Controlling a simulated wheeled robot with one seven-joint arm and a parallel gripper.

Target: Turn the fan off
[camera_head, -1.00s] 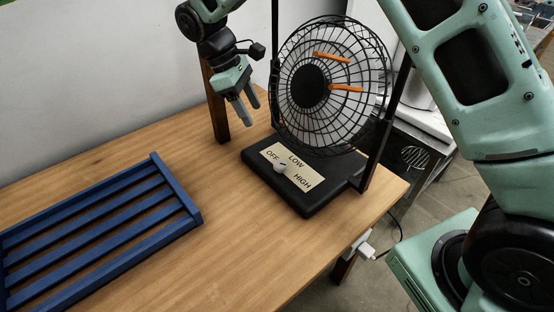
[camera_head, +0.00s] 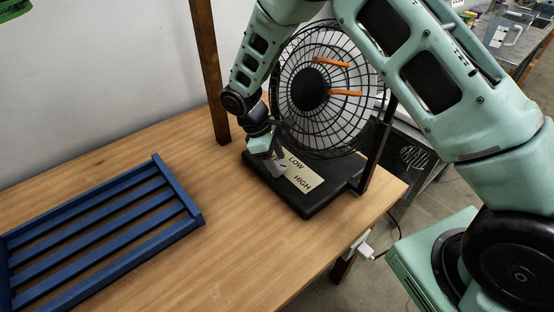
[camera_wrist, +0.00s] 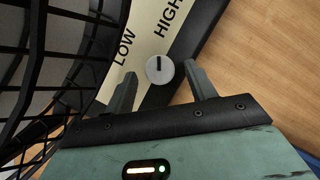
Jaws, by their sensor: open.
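The black wire-cage fan (camera_head: 312,88) stands at the table's back right, with orange streamers at its front. Its black base bears a pale label plate (camera_head: 300,177) reading LOW and HIGH; OFF is mostly covered by my gripper. In the wrist view, the round grey-white knob (camera_wrist: 159,71) sits between my fingertips, and its dark mark points up, roughly towards HIGH. My gripper (camera_head: 275,166) is open and low over the plate; it also shows in the wrist view (camera_wrist: 161,80). A gap shows on both sides of the knob.
A blue slatted rack (camera_head: 178,190) lies on the wooden table (camera_head: 225,255) at the left. A wooden post (camera_head: 209,75) stands behind, left of the fan. A white plug (camera_head: 364,249) with a cable is at the table's right edge. The table's front middle is clear.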

